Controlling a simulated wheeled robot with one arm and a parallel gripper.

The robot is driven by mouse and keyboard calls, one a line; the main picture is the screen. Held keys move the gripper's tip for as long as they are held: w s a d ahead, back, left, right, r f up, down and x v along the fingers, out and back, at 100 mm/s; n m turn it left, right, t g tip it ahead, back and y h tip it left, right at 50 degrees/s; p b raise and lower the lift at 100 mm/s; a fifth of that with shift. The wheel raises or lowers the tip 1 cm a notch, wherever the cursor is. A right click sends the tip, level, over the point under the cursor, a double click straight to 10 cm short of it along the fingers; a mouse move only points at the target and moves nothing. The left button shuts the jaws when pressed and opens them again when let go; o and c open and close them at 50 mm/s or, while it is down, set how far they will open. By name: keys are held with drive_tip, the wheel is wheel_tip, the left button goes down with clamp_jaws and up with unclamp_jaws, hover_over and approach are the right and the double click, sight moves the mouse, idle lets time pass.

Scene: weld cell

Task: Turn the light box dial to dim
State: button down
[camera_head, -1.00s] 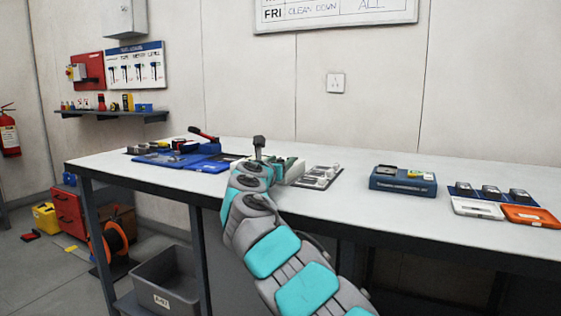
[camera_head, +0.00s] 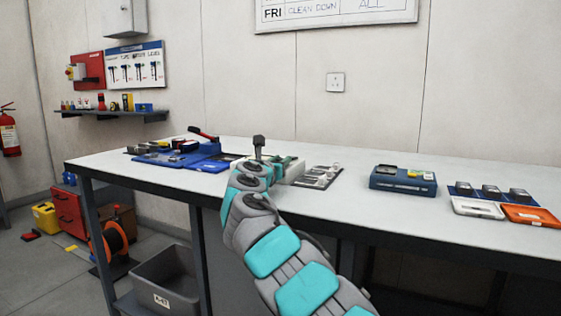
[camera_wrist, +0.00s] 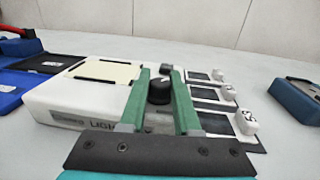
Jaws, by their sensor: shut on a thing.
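The light box (camera_wrist: 70,104) is a white box with a pale cream panel on top, on the bench in the wrist view. Part of its front lettering shows above my gripper's base. Its black dial (camera_wrist: 159,92) stands between the green fingers of my gripper (camera_wrist: 160,88), which is shut on it. The dial's pointer and marks are too small to read. In the head view my arm covers much of the light box (camera_head: 294,168), and the fingers are mostly hidden.
On the bench (camera_head: 350,212), a rack with several small pale pieces (camera_head: 320,177) sits just right of the light box. A blue tray (camera_head: 205,163) lies to its left. A blue device (camera_head: 403,181) stands farther right, with clear bench between.

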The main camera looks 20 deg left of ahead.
drive_tip(key=shift+r, duration=0.2)
drive_tip(key=shift+n+y+p, duration=0.45)
drive_tip(key=shift+n+y, duration=0.15)
drive_tip(key=shift+y, duration=0.5)
drive_tip(key=shift+n+g+y+p, duration=0.35)
drive_tip(key=shift+n+y, duration=0.35)
drive_tip(key=shift+y, duration=0.2)
drive_tip(key=shift+d+f+n+g+y, duration=0.15)
drive_tip(key=shift+n+g+y, duration=0.6)
drive_tip(key=shift+n+y, duration=0.85)
drive_tip(key=shift+n+g+y, duration=1)
drive_tip(key=shift+g+y, duration=0.1)
drive_tip(key=shift+y, duration=0.9)
drive_tip(key=shift+a, duration=0.2)
drive_tip(key=c, duration=0.6)
unclamp_jaws()
drive_tip(key=shift+c, duration=0.2)
